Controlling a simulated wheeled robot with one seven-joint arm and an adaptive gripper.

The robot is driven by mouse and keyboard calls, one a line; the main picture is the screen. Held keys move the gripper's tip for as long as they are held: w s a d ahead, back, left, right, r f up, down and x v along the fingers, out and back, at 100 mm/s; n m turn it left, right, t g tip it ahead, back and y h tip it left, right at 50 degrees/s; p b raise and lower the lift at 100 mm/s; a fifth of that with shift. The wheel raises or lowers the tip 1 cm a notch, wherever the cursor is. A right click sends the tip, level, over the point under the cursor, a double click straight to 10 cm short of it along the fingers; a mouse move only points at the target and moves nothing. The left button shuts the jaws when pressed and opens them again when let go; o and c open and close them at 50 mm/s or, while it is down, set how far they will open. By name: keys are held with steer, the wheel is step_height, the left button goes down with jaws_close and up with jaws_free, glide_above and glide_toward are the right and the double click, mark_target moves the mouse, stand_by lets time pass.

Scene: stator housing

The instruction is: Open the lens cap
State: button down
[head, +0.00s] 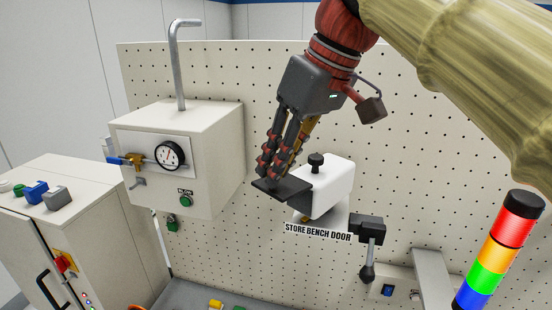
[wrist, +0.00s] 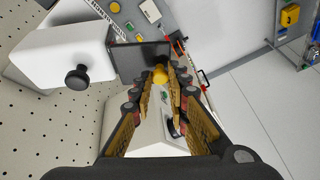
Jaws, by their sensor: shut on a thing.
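A white camera-like box (head: 325,185) with a black knob on top is mounted on the pegboard. The lens cap, a dark flat plate (head: 268,188), sticks out from the box's left end. In the wrist view the plate (wrist: 138,58) lies at the end of the white box (wrist: 62,55). My gripper (head: 270,174) reaches down onto the plate from above. The fingers hide part of the plate and the exact contact.
A white cabinet (head: 190,150) with a gauge and a bent pipe stands left of the box. A lever handle (head: 369,250) and the "STORE BENCH DOOR" label (head: 318,234) are below right. A coloured signal tower (head: 500,250) stands at the right. Open space lies left of the plate.

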steer(key=c, duration=1.8)
jaws_free()
steer(key=shift+o, duration=0.6)
steer(key=shift+r, duration=0.15)
steer(key=v, duration=1.1)
steer(key=shift+d+r, duration=0.2)
steer(key=shift+r, duration=0.15)
steer(key=shift+s, duration=0.1)
